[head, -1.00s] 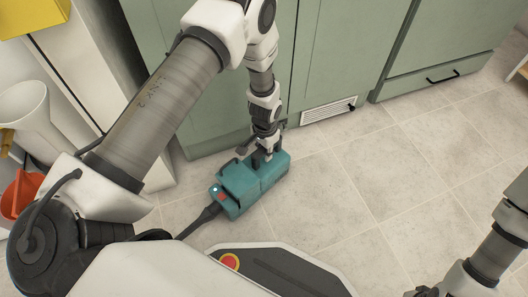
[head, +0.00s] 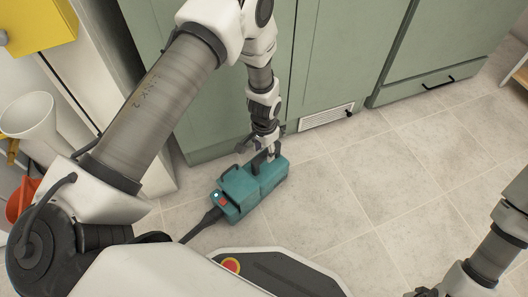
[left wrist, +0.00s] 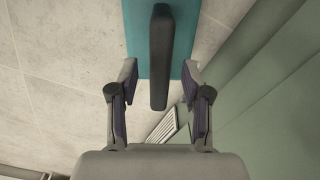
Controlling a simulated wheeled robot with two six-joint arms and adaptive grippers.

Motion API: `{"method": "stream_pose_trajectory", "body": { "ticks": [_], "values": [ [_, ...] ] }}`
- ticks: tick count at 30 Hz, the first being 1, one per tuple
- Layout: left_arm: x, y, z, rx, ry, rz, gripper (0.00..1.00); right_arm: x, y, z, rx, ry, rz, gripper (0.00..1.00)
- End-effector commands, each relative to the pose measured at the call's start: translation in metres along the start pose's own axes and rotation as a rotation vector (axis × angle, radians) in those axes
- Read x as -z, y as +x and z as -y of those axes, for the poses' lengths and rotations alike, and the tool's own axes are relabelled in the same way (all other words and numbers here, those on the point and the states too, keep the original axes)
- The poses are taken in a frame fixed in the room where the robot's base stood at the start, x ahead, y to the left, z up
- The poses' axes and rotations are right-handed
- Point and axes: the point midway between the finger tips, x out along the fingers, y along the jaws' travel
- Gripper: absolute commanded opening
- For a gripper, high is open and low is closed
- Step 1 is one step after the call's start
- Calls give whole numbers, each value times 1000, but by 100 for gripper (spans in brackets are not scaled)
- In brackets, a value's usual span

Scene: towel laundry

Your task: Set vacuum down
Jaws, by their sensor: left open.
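The vacuum (head: 251,189) is a teal box with a dark handle on top, and it rests on the tiled floor in front of the green cabinets. In the left wrist view its teal body (left wrist: 181,70) lies below the dark handle (left wrist: 160,60). My left gripper (head: 265,150) is just above the vacuum at its handle end. In the left wrist view the left gripper (left wrist: 158,85) is open, with one finger on each side of the handle and gaps between. My right arm shows at the lower right, but its fingers are not clear.
Green cabinets (head: 335,60) with a white floor vent (head: 326,116) stand behind the vacuum. A white funnel-like container (head: 30,125) and a red-orange item (head: 20,200) are at the left. The floor tiles (head: 400,180) to the right are clear. A dark hose runs from the vacuum towards my base.

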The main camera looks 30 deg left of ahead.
Motion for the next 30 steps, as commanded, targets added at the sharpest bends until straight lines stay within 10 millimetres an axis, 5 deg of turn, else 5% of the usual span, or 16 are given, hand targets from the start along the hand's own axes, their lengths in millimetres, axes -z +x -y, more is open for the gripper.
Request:
{"method": "stream_pose_trajectory", "body": {
  "ticks": [1,7,17,20,25,27,30],
  "values": [
    [1,-26,0,1,0,-3,48,0,-19,0,0,-2,1,0],
    [0,-67,0,1,0,-2,48,-2,-42,1,1,-7,5,0],
    [-10,-68,-3,-3,-12,4,48,-2,-44,1,1,-7,6,0],
    [-59,-40,-18,-12,-76,14,48,-2,-44,1,1,-7,5,0],
    [-189,-13,-57,-18,-257,16,48,-2,-44,1,1,-7,5,0],
    [-224,-18,-68,-16,-313,12,48,-2,-44,1,1,-7,5,0],
    [-244,-24,-74,-13,-351,2,48,-2,-44,1,1,-7,5,0]
  ]
}}
